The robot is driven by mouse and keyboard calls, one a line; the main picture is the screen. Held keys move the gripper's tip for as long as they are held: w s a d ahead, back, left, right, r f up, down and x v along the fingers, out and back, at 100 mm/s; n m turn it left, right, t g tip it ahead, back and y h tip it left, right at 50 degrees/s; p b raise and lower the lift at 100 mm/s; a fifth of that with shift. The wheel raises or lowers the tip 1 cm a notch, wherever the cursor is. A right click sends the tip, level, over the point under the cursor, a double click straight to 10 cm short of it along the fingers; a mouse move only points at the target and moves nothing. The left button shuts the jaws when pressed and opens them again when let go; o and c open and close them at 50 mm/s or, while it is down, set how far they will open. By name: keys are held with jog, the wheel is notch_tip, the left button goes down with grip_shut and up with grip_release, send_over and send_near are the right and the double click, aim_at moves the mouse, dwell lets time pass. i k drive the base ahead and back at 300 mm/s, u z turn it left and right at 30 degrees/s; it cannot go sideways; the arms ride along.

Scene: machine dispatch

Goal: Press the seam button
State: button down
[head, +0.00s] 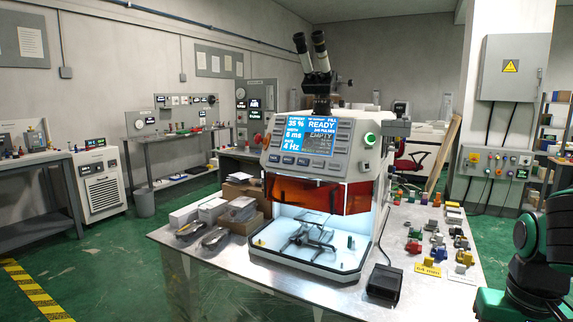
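A grey and white bench machine (350,165) with an eyepiece tube on top stands on the metal table in the head view. Its blue screen (307,134) reads READY, with 35 %, 6 ms and 4 Hz. A row of small buttons (288,160) lies below the screen, and grey keys flank it. The labels are too small to tell which one is the seam button. A round green button (369,139) is on the machine's right side. My dark and green arm shows at the right edge, apart from the machine; my gripper is not seen.
The metal table (190,250) also holds cardboard boxes (244,193) left of the machine, and a black pedal-like block (384,283) and several small coloured parts (438,240) to its right. An orange shield (315,193) hangs above the lit work chamber. Green floor is open at left.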

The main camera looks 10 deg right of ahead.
aim_at(286, 160)
jog(key=k, duration=1.35)
jog(key=u, duration=0.5)
jog(key=i, duration=1.75)
jog(key=z, duration=0.5)
